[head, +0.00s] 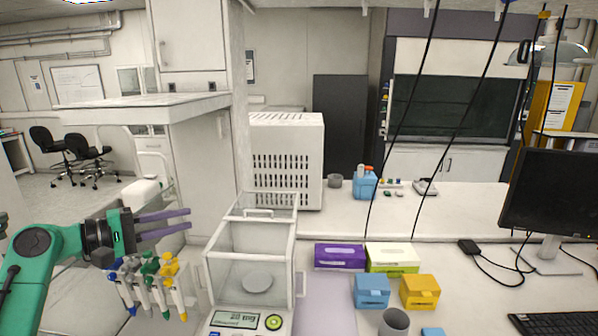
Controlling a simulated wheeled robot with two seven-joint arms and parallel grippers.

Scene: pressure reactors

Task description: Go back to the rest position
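My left arm, green with a black wrist, comes in from the left edge in the head view. Its gripper (188,219) points to the right with two purple fingers. The fingers are apart with nothing between them, so it is open and empty. It is just above and behind a rack of pipettes (150,284) with coloured tops, and left of the glass balance (250,250). Whether the gripper or wrist touches the pipettes is not clear. My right gripper is not in view.
Right of the balance are a purple box (339,256), a green-white box (391,258), a blue box (372,291), a yellow box (420,292) and a grey cup (394,322). A monitor (550,192) and keyboard (556,323) stand at right. A shelf (140,108) overhangs the left side.

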